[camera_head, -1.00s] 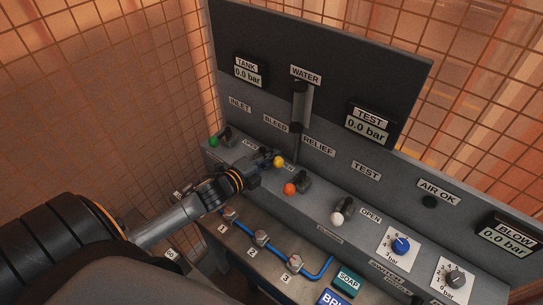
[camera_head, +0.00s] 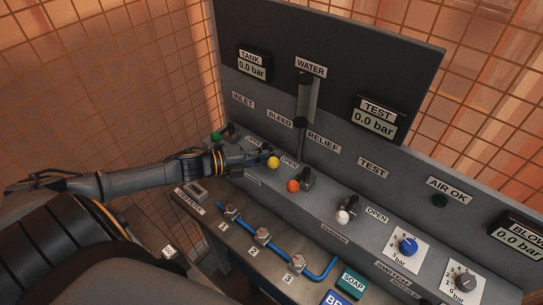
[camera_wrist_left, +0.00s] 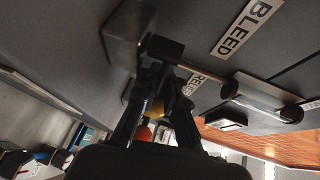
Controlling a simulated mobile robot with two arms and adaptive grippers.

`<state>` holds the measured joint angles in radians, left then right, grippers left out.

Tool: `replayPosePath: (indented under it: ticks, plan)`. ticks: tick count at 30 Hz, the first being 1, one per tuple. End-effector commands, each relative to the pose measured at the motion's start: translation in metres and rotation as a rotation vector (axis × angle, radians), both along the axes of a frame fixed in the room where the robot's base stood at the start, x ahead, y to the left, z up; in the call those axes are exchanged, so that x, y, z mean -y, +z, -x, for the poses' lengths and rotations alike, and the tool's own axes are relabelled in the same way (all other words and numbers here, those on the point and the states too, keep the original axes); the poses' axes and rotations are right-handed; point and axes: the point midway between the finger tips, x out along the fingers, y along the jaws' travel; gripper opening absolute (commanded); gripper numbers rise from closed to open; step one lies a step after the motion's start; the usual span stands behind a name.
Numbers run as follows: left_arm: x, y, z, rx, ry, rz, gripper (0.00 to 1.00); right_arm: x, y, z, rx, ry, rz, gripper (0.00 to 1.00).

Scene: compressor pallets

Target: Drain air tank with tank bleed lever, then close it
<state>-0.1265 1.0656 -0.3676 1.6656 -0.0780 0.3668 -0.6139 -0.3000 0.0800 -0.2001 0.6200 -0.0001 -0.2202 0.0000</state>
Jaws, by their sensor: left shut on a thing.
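The bleed lever with its yellow knob (camera_head: 273,162) is on the sloped panel below the BLEED label (camera_head: 280,118). My left gripper (camera_head: 258,159) is at this lever, shut on it, with the knob beyond the fingertips. In the left wrist view, the fingers (camera_wrist_left: 158,92) close around the lever near its dark pivot, and the yellow knob (camera_wrist_left: 156,108) shows between them. The fingers hide part of the lever. The tank display (camera_head: 252,67) reads 0.0 bar. My right gripper is not in view.
The green inlet knob (camera_head: 215,137) is left of my gripper; the orange relief knob (camera_head: 293,185) and white test knob (camera_head: 343,216) are to the right. A blue hose (camera_head: 284,251) and metal fittings lie on the shelf below. A mesh wall (camera_head: 110,80) stands at left.

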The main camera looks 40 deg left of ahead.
Motion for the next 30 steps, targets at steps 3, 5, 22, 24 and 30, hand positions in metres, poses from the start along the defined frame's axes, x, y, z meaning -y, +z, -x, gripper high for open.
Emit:
replayPosePath:
  ticks: [3, 5, 22, 24, 30]
  plan:
    - [0.005, -0.005, 0.005, -0.010, -0.012, 0.004, 0.00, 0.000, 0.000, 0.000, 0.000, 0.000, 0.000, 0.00]
    - [0.005, -0.005, 0.005, -0.010, -0.012, 0.004, 0.00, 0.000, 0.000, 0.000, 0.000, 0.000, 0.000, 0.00]
    - [0.005, -0.005, 0.005, -0.010, -0.011, 0.003, 0.32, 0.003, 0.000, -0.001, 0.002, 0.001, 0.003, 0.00]
    - [0.004, -0.001, 0.005, -0.009, -0.011, 0.003, 0.32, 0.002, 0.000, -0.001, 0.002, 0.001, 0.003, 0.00]
    - [0.004, 0.033, 0.004, -0.004, -0.013, 0.000, 0.32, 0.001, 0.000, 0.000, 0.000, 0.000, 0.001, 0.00]
